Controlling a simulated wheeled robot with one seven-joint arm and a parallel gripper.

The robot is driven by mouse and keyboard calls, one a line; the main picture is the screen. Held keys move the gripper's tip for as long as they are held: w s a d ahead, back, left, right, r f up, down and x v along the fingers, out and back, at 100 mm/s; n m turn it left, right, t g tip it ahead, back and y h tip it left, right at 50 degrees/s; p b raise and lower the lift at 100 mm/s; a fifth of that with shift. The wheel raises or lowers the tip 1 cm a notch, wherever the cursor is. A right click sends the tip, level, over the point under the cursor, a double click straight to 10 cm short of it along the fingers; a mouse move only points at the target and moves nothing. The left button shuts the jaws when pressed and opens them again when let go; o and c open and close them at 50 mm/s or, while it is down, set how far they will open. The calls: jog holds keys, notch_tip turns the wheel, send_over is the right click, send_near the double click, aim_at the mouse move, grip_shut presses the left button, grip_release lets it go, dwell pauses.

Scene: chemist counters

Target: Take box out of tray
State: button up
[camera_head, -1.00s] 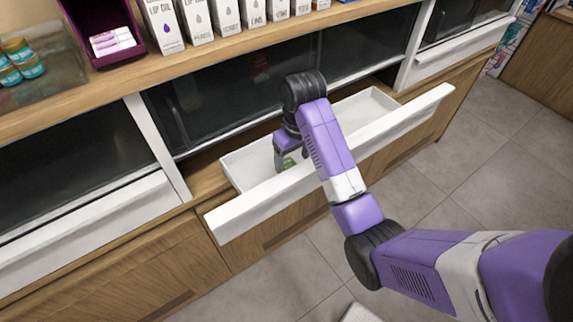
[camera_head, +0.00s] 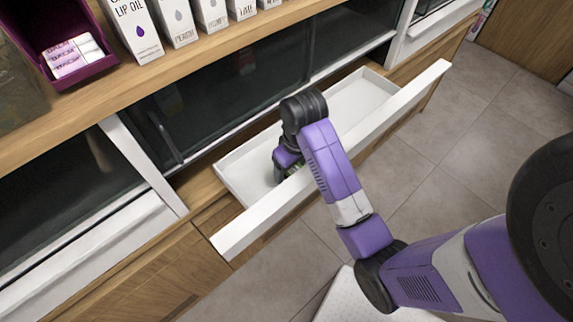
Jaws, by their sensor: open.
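The tray is a white pull-out drawer (camera_head: 240,176), open below the counter in the middle of the view. A small green item, likely the box (camera_head: 297,169), shows only in part inside it, near the front wall. My gripper (camera_head: 284,172) reaches down into the tray at the box. The jaws are open, but the wrist and the tray's front wall hide most of the fingers and the box. I cannot tell whether the fingers touch the box.
White lip oil cartons (camera_head: 134,27) stand in a row on the wooden counter (camera_head: 150,84) above. Dark glass (camera_head: 235,85) stands behind the tray. The tiled floor (camera_head: 440,170) at right is clear.

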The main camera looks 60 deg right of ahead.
jog(key=c, duration=1.5)
jog(key=shift+o, duration=0.2)
jog(key=shift+r, duration=0.1)
